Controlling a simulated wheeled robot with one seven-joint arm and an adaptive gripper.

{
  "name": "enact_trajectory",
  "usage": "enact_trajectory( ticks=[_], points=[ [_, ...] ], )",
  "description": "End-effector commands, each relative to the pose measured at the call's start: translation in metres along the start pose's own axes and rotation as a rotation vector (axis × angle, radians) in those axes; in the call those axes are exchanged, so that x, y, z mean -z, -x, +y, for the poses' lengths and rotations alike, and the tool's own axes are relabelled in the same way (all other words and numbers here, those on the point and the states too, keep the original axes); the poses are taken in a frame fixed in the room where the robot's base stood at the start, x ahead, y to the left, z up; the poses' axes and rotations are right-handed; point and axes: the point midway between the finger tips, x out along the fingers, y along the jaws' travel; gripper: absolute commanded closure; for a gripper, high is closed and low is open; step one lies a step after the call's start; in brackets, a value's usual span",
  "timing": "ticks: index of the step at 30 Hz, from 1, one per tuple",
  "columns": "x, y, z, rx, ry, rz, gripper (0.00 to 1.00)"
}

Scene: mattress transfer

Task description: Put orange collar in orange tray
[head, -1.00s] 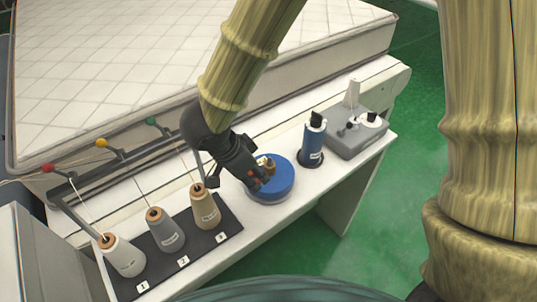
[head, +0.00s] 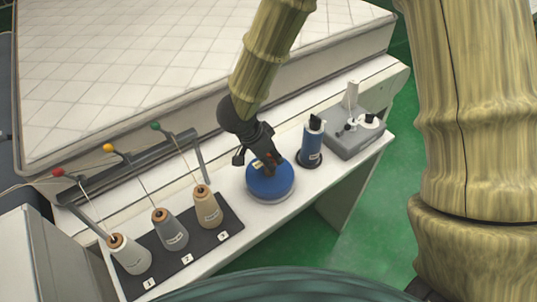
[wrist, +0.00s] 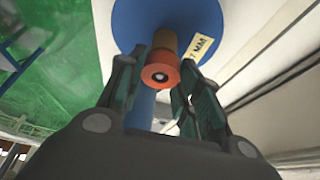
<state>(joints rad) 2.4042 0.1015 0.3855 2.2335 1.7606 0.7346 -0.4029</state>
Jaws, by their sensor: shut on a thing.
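The orange collar (wrist: 161,77) is a short round ring with a dark and pale centre, between the two fingers of my gripper (head: 272,164) in the wrist view. My gripper is shut on it. A tan cylindrical part (wrist: 165,42) shows behind the collar, over a round blue disc (wrist: 138,16) with a "7 MM" label. In the head view, my gripper is over this blue disc (head: 268,187), and its fingers mostly hide the collar. I cannot tell whether the collar touches the disc. No orange tray is recognisable in either view.
A blue cylinder (head: 311,147) and a grey device (head: 355,137) stand right of the disc on the white bench (head: 226,268). Several thread cones stand on a black numbered mat (head: 190,259) at left, under a thread-guide rail. A mattress (head: 110,65) lies behind.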

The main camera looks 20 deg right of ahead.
Motion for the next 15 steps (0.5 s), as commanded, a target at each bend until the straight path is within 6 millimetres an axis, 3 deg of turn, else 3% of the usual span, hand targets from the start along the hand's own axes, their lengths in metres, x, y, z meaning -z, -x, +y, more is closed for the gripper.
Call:
enact_trajectory(
  ticks=[15],
  points=[
    [-0.0032,-0.0059,0.0003,0.001,0.000,-0.001,0.90]
  ],
)
